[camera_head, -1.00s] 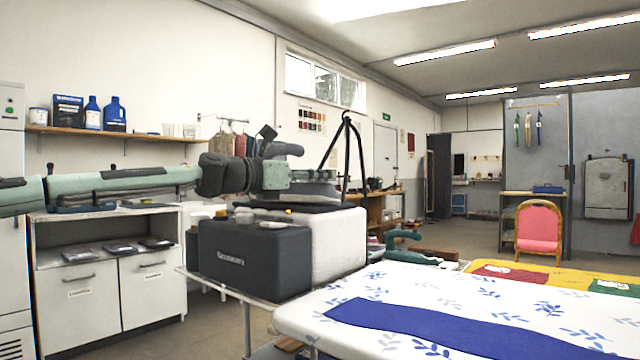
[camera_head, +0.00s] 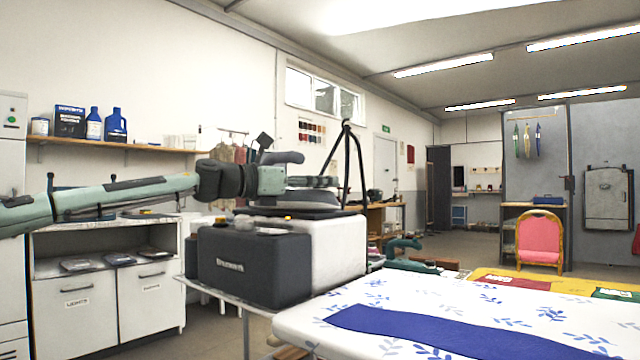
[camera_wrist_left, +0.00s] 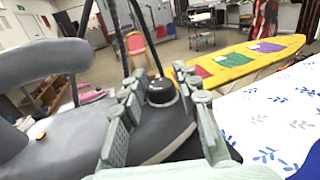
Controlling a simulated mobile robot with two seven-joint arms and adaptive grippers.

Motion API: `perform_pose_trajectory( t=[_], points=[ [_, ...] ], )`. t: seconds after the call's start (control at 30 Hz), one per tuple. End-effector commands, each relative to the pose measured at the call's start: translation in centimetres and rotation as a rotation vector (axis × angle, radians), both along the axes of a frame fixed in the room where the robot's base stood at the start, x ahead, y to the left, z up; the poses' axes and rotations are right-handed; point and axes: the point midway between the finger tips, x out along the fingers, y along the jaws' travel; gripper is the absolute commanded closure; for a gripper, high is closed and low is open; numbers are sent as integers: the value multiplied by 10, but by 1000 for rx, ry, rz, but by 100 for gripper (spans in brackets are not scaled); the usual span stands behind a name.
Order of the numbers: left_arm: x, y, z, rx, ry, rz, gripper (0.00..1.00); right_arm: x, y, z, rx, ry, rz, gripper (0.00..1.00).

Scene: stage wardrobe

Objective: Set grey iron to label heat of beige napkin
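The grey iron (camera_head: 300,208) sits on top of the black-and-white steam station (camera_head: 255,265). In the left wrist view its grey handle (camera_wrist_left: 45,62) and body (camera_wrist_left: 60,140) fill the left side, with a small orange light. A round black dial (camera_wrist_left: 161,91) stands on its dark front part. My left gripper (camera_wrist_left: 158,95) is open, one finger on each side of the dial; I cannot tell whether they touch it. In the head view the left gripper (camera_head: 318,183) is low over the iron. The dial setting is unreadable. I cannot make out a beige napkin. My right gripper is out of view.
A black stand (camera_head: 347,150) rises close behind the iron. A white ironing board (camera_head: 420,296) with blue leaves and a blue cloth (camera_head: 400,328) lies to the right. Beyond it, a yellow board (camera_head: 560,285) carries coloured cloths. A white cabinet (camera_head: 100,300) stands at left.

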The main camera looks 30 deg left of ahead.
Motion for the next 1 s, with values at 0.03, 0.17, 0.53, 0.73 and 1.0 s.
perform_pose_trajectory(
  t=[0.03, 0.17, 0.53, 0.73, 1.0],
  points=[
    [0, 0, 0, 0, 0, 0, 59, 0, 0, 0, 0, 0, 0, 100],
    [0, 0, 0, 0, 0, 0, 53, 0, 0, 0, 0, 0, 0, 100],
    [-8, 4, 1, -1, -2, 1, 53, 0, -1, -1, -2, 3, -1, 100],
    [-31, 13, 3, -1, -6, 0, 53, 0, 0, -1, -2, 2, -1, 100],
    [-60, 26, 3, -2, -7, 1, 53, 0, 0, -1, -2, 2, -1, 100]
  ],
)
